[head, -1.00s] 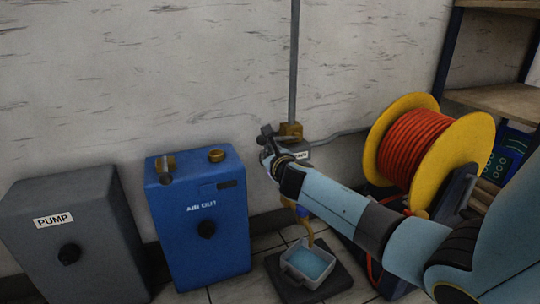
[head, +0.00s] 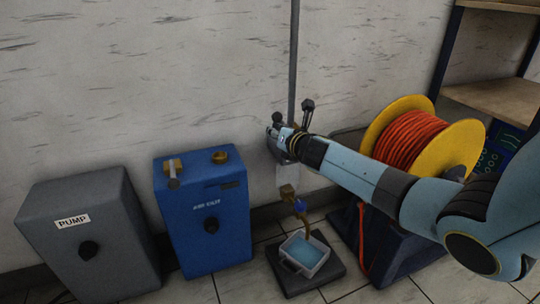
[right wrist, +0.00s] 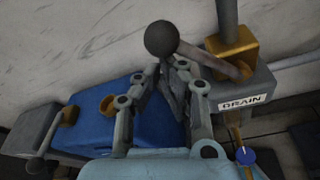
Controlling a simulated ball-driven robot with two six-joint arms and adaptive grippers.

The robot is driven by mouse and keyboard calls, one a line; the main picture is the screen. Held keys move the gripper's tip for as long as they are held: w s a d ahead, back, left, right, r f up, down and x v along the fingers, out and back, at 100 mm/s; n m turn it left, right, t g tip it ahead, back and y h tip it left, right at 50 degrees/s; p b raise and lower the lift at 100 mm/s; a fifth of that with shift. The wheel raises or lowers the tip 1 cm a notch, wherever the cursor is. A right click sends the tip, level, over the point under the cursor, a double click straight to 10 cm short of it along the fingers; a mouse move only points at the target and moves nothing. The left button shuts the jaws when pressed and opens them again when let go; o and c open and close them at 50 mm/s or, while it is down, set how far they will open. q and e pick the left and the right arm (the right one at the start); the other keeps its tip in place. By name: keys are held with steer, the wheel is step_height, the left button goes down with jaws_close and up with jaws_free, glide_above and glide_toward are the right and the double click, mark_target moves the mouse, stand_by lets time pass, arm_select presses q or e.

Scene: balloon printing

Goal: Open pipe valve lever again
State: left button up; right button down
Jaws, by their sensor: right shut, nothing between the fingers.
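The drain valve's lever, with a dark ball knob (right wrist: 162,38), runs from the knob down to the right to the brass valve body (right wrist: 235,62) on the grey pipe in the right wrist view. A DRAIN label (right wrist: 242,101) is on the grey block below it. My right gripper (right wrist: 172,68) is shut and empty, its fingertips just below the knob, beside the lever; I cannot tell if they touch it. In the head view my right gripper (head: 276,142) is at the pipe (head: 294,65) and hides most of the valve. My left gripper is not in view.
A blue box (head: 203,225) and a grey PUMP box (head: 95,235) stand to the left against the wall. A tray of blue liquid (head: 303,258) is on the floor below the pipe. A yellow reel with orange hose (head: 455,150) is on the right, behind my arm.

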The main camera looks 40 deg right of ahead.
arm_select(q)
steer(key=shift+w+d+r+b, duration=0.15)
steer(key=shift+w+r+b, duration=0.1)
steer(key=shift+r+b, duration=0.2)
arm_select(e)
steer(key=d+r+m, duration=0.1)
steer(key=m, duration=0.1)
steer(key=s+d+r+m+y, duration=0.1)
steer(key=d+m, duration=0.1)
steer(key=d+r+m+t, duration=0.1)
steer(key=d+m, duration=0.1)
steer(key=shift+s+d+r+y, duration=0.1)
steer(key=shift+s+r+y, duration=0.05)
steer(key=shift+r+y, duration=0.2)
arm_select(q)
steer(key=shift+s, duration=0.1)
